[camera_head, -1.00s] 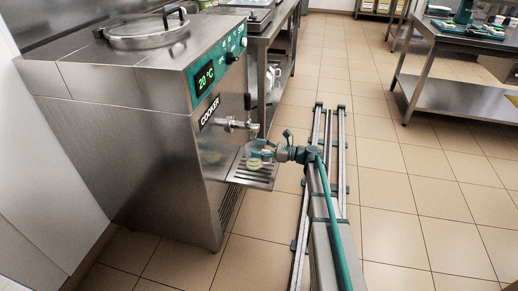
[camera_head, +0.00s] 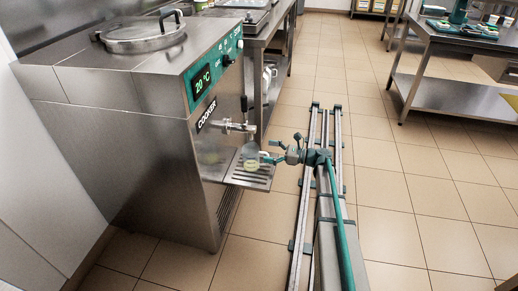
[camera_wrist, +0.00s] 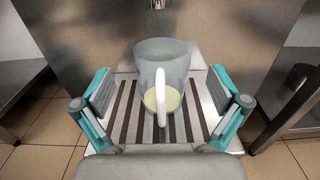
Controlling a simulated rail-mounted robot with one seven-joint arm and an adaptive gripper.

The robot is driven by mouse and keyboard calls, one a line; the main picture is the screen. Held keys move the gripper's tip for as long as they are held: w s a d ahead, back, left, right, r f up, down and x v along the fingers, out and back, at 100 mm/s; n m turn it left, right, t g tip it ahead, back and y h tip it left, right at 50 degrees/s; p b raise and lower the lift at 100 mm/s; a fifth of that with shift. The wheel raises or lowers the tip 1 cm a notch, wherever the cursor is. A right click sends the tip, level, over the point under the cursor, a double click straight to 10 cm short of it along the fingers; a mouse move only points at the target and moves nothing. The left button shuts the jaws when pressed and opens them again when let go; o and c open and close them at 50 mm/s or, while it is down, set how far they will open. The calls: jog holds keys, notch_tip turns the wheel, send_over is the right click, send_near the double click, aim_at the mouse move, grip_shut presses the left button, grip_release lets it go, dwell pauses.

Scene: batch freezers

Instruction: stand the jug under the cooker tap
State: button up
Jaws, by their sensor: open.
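The clear jug (camera_wrist: 165,72) stands upright on the slatted drip shelf (camera_wrist: 125,125) of the cooker, with pale yellow liquid at its bottom and its white handle toward me. In the head view the jug (camera_head: 251,156) is small, below the cooker tap (camera_head: 236,126); I cannot tell whether it is exactly under the spout. My gripper (camera_wrist: 160,98) is open, its two teal-backed fingers spread to either side of the handle and apart from the jug. In the head view my gripper (camera_head: 270,155) is just right of the jug.
The steel cooker (camera_head: 165,140) shows 20 °C and has a lidded pot top (camera_head: 140,35). A steel counter (camera_head: 275,45) stands behind it. Another steel table (camera_head: 460,60) is at the far right. The tiled floor (camera_head: 410,200) between is clear.

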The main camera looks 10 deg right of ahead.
jog(key=p+v, duration=0.1)
jog(key=v, duration=0.5)
jog(key=shift+s+d, duration=0.2)
jog(key=shift+d, duration=0.05)
